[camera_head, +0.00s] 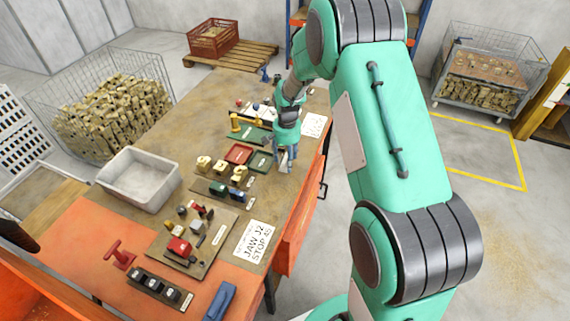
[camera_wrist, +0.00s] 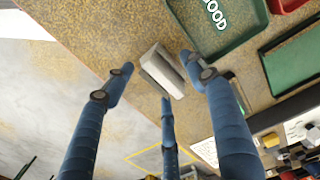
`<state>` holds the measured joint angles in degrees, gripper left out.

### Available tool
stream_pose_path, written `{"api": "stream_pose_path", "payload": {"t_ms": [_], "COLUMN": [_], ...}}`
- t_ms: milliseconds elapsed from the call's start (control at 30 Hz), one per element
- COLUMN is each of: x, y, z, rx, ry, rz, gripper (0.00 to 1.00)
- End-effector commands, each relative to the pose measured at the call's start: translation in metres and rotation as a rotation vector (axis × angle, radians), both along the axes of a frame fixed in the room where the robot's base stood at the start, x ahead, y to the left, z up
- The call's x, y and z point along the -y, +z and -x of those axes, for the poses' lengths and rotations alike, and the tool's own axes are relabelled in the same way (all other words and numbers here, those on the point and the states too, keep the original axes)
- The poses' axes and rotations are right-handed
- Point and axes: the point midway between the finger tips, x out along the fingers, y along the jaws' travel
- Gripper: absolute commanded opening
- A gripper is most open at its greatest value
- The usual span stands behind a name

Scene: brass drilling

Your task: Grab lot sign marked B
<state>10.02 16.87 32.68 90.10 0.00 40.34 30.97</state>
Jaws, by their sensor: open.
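A small pale grey-white tent-shaped sign (camera_wrist: 162,72) stands near the table edge in the wrist view. No letter can be read on it from here, so I cannot confirm that it is marked B. My gripper (camera_wrist: 160,77) is open, with its blue fingers spread around the sign and apparently not closed on it. In the head view my gripper (camera_head: 284,158) is low over the table's right edge, beside the green trays, and mostly hides the sign's spot.
A green tray (camera_wrist: 222,48) with white lettering ending in "OOD" lies close to the sign. A red tray (camera_head: 239,154) and a white bin (camera_head: 140,180) are farther left. White paper sheets (camera_head: 314,125) lie near the edge. Open floor lies right of the table.

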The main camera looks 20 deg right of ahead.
Motion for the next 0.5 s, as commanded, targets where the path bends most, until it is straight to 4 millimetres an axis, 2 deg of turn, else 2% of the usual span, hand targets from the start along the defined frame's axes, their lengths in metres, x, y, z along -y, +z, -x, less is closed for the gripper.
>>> {"api": "stream_pose_path", "payload": {"t_ms": [300,500], "x": [0.0,0.0], "y": [0.0,0.0], "z": [0.0,0.0001], "rx": [0.0,0.0], "ry": [0.0,0.0], "rz": [0.0,0.0], "gripper": [0.56,0.16]}}
